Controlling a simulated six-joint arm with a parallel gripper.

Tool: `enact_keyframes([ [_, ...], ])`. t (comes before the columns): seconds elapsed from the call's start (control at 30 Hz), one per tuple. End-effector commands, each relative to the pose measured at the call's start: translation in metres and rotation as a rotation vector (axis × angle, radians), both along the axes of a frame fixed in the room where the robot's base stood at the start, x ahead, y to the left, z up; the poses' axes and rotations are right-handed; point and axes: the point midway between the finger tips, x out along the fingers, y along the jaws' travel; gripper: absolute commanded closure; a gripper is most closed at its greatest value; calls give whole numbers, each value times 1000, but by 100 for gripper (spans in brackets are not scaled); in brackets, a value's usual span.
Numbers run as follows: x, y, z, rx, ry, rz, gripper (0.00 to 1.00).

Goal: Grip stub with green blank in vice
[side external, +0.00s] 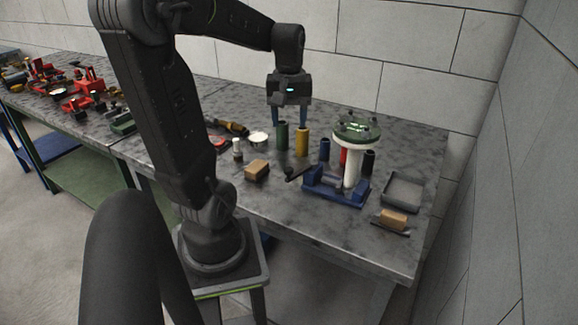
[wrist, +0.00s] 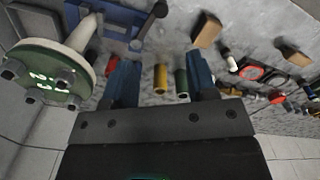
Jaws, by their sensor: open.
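The white stub (side external: 352,168) stands upright at the blue vice (side external: 335,190), with the green blank (side external: 356,131) as a round flange on top, carrying several dark bolts. I cannot tell whether the vice jaws are tight on it. In the wrist view the green blank (wrist: 42,72) is large at the left, with the white stub (wrist: 84,32) running up to the vice (wrist: 110,20). My gripper (side external: 289,122) is open and empty, pointing down above the green and yellow cylinders, left of the stub. Its two blue fingers (wrist: 163,70) also show in the wrist view.
A green cylinder (side external: 282,135) and a yellow cylinder (side external: 302,142) stand below my gripper. Blue (side external: 324,149) and black (side external: 368,162) cylinders stand near the stub. A grey tray (side external: 403,178) is at right, a brown block (side external: 256,170) at left. The wall is close behind the bench.

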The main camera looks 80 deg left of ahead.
Motion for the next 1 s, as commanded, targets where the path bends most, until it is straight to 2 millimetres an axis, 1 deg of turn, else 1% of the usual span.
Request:
enact_keyframes([
  [0.17, -1, 1, -15, -6, 5, 10, 47],
  [0.27, -1, 1, -32, -7, 6, 8, 47],
  [0.5, -2, 0, -83, -7, 7, 7, 47],
  [0.7, -1, 1, -117, -5, 5, 6, 47],
  [0.83, -1, 1, -130, -3, 5, 6, 47],
  [1.0, -1, 1, -137, 0, 3, 6, 47],
])
